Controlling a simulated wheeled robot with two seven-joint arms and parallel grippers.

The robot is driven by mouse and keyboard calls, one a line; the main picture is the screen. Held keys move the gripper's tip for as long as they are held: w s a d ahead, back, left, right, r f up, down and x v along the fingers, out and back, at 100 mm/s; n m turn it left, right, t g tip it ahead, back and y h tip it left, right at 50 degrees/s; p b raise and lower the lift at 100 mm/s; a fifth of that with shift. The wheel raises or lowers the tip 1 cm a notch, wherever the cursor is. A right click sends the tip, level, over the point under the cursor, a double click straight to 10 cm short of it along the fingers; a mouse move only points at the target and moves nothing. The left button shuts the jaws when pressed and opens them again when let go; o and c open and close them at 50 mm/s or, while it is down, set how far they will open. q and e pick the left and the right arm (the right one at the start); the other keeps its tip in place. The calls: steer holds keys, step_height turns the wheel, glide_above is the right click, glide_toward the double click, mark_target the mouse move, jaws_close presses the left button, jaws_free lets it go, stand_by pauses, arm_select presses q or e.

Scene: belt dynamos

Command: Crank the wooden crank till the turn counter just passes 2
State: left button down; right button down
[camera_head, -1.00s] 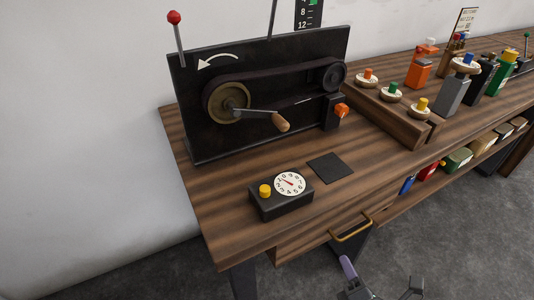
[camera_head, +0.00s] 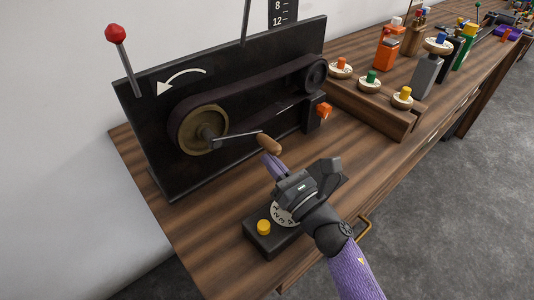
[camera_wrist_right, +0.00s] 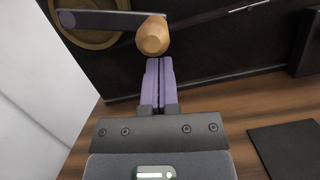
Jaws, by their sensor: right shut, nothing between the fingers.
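The wooden crank handle (camera_head: 269,144) sits at the end of a metal arm on the brass-coloured wheel (camera_head: 203,130) of the black belt panel. The arm points right. My right gripper (camera_head: 270,160) is shut and empty, with its purple fingertips just below the handle. In the right wrist view the shut fingers (camera_wrist_right: 159,64) point at the handle's round end (camera_wrist_right: 153,36); I cannot tell if they touch it. The turn counter (camera_head: 284,214), a dial on a black box with a yellow button, is partly hidden by my right gripper; its pointer does not show. My left gripper is out of view.
A white curved arrow (camera_head: 181,80) on the panel points left and down. A red-knobbed lever (camera_head: 115,34) stands at the panel's left. An orange knob (camera_head: 324,110) is at its lower right. A wooden rack (camera_head: 360,108) with coloured knobs stands to the right.

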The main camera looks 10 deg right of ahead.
steer(key=shift+x, duration=0.8)
steer(key=shift+w+d+r+n+y+b, duration=0.25)
steer(key=shift+r+n+b, duration=0.2)
steer(key=shift+n, duration=0.45)
steer(key=shift+d+r, duration=0.1)
steer(key=shift+s, duration=0.15)
steer(key=b+v, duration=0.1)
steer(key=v, duration=0.8)
steer(key=shift+d, duration=0.15)
steer(key=shift+s+d, duration=0.15)
steer(key=shift+s, duration=0.1)
